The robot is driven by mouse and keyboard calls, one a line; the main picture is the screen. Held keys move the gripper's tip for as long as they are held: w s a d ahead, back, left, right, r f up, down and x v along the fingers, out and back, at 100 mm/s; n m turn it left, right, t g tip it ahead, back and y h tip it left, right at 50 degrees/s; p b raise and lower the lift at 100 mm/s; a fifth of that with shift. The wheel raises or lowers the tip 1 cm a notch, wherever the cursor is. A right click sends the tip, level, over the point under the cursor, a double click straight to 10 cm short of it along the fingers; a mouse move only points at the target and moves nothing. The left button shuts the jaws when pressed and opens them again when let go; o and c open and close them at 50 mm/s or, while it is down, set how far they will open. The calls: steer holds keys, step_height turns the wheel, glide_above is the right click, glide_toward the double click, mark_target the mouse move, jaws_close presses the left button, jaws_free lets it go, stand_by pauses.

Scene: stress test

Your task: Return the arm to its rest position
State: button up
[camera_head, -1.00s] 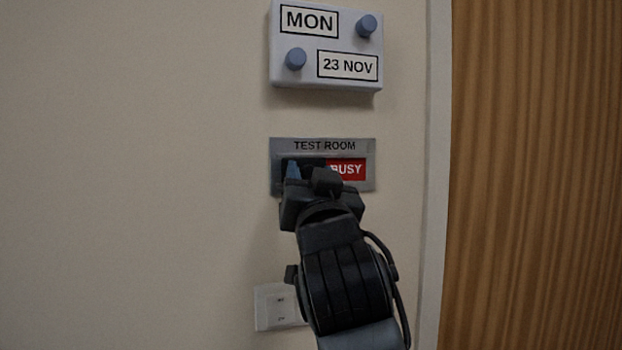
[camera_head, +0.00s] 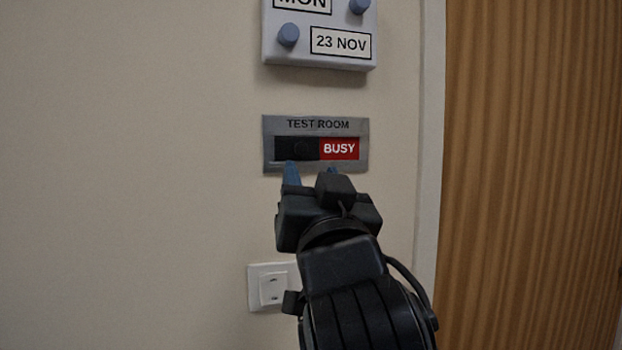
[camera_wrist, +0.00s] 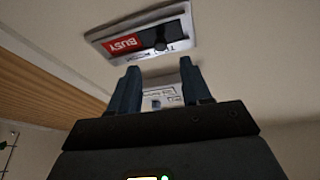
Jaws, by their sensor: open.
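My gripper (camera_head: 311,172) is in front of the wall, just below the TEST ROOM sign, its blue fingers apart with nothing between them. In the wrist view my gripper (camera_wrist: 160,85) shows two spread blue fingers, and the sign (camera_wrist: 145,35) appears upside down beyond them. The sign (camera_head: 315,124) is a grey plate with a dark slider (camera_head: 296,149) on the left and a red BUSY panel (camera_head: 339,149) on the right. The fingers look apart from the sign in the wrist view.
A white box (camera_head: 320,62) with blue knobs, marked 23 NOV, hangs above the sign. A white switch plate (camera_head: 257,290) is on the wall below, partly behind my arm. A wooden door (camera_head: 530,180) with a pale frame (camera_head: 431,150) stands to the right. The wall at left is bare.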

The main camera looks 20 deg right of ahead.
steer(key=s+d+f+n+g+y, duration=0.15)
steer(key=s+f, duration=0.25)
steer(key=f, duration=0.5)
steer(key=s+d+f+n+g+y, duration=0.1)
steer(key=s+f+n, duration=0.1)
steer(key=s+f, duration=0.5)
steer(key=s+d+f+n+g+y, duration=0.1)
steer(key=s+d+f, duration=0.1)
steer(key=f, duration=0.9)
steer(key=s+d+f+g, duration=0.1)
steer(key=s+f, duration=0.2)
steer(key=s, duration=0.6)
steer(key=s+d+f+g, duration=0.1)
steer(key=s+f, duration=0.2)
steer(key=s, duration=0.7)
steer(key=s+d+f+m+g, duration=0.1)
steer(key=s+d+f+g, duration=0.1)
steer(key=s, duration=0.8)
steer(key=shift+s+f+h, duration=0.2)
steer(key=shift+f+h, duration=0.15)
steer(key=shift+f, duration=0.1)
steer(key=shift+c, duration=0.4)
